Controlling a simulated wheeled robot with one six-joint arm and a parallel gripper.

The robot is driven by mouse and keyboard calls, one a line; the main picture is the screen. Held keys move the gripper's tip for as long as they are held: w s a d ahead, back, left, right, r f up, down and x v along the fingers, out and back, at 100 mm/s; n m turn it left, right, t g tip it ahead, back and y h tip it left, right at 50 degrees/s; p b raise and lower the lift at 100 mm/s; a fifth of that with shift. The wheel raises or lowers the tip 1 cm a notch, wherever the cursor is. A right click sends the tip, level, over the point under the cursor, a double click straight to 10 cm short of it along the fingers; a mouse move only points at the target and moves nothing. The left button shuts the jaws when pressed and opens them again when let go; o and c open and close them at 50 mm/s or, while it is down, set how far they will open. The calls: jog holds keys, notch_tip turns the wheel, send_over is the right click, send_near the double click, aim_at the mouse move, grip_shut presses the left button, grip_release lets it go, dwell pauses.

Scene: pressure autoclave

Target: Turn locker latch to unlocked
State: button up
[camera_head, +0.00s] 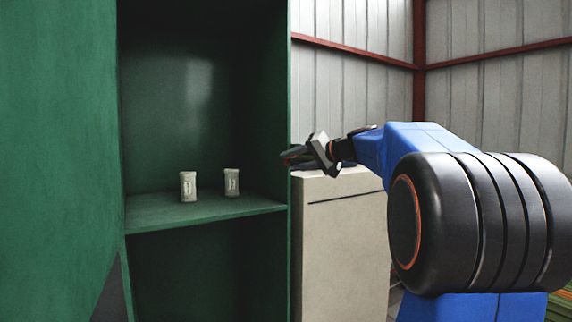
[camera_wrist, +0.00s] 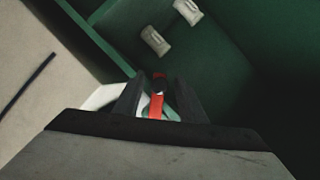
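A green locker (camera_head: 205,208) stands open at the left of the head view, with no door across its front. My gripper (camera_head: 298,156) is beside its right front edge, at about the height above the shelf. In the wrist view, my gripper's two dark fingers (camera_wrist: 160,100) stand apart. A red strip (camera_wrist: 157,105) shows between them, and a pale curved piece (camera_wrist: 103,97) shows around the left finger. I cannot tell whether these are a held thing or part of the latch. No latch can be made out clearly in either view.
Two small pale canisters (camera_head: 188,187) (camera_head: 232,182) stand upright on the locker shelf; they also show in the wrist view (camera_wrist: 155,41) (camera_wrist: 188,11). A beige cabinet (camera_head: 345,240) stands right of the locker, below my gripper. A large green panel (camera_head: 55,130) fills the left side.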

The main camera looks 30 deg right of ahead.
jog(key=v, duration=1.3)
jog(key=shift+s+f, duration=0.1)
jog(key=shift+s, duration=0.05)
